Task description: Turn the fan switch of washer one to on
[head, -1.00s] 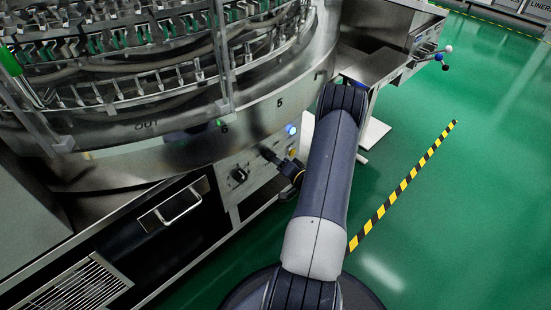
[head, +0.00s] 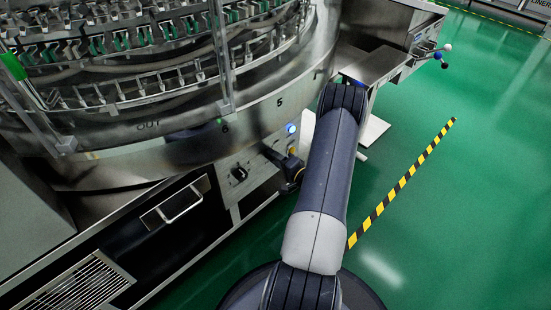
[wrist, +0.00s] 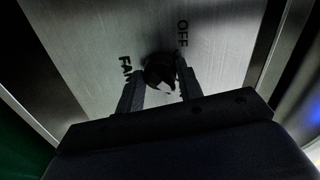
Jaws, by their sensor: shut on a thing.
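In the wrist view the fan switch, a dark round knob (wrist: 158,66), sits on a brushed metal panel (wrist: 90,35) beside the letters FAN and OFF. My gripper (wrist: 160,82) has one dark finger on each side of the knob and is shut on it. Which way the knob points is hard to tell in the shadow. In the head view my gripper (head: 270,154) reaches the front panel of the round steel washer (head: 185,140) from the right. The fan switch itself is hidden there behind the fingers.
Another black knob (head: 239,174) is on the panel left of my gripper. A lit blue button (head: 291,129) is just above it. A drawer with a handle (head: 172,206) is at lower left. Green floor with a striped line (head: 405,182) lies open at right.

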